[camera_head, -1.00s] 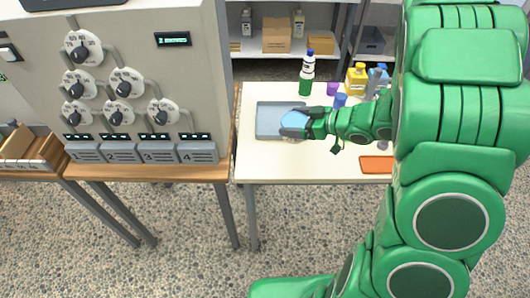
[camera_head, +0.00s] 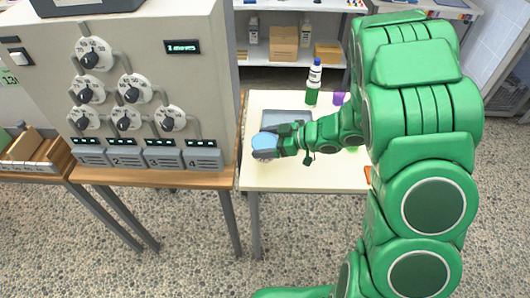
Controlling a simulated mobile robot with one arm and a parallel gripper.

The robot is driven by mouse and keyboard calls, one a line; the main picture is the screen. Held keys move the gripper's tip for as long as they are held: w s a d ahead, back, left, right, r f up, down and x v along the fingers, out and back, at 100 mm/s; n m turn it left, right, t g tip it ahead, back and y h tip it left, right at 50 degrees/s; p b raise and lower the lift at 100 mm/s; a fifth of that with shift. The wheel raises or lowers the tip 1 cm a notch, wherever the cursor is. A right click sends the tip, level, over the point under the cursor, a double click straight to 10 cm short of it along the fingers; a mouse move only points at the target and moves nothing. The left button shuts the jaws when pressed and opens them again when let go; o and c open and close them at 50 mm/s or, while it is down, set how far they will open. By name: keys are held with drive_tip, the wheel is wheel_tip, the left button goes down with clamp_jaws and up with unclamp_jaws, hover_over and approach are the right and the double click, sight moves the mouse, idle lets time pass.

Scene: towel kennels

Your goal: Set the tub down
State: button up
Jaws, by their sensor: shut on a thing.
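The tub (camera_head: 265,144), with a light blue top and a paler side, is at the end of my arm over the front left part of the cream table (camera_head: 262,178). My gripper (camera_head: 276,143) is shut on it from the right. The fingers partly hide the tub. The tub looks upright, in front of the grey-blue tray (camera_head: 287,114). I cannot tell whether its base touches the table.
A green bottle with a white and blue top (camera_head: 313,84) and a purple cup (camera_head: 338,98) stand at the back of the table. My arm hides the table's right side. The large dial cabinet (camera_head: 140,60) stands close on the left. The table's front left is clear.

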drive_tip(key=shift+f, duration=2.3)
drive_tip(key=shift+f, duration=0.1)
drive_tip(key=o, duration=0.9)
drive_tip(key=shift+o, duration=0.2)
drive_tip(key=v, duration=1.2)
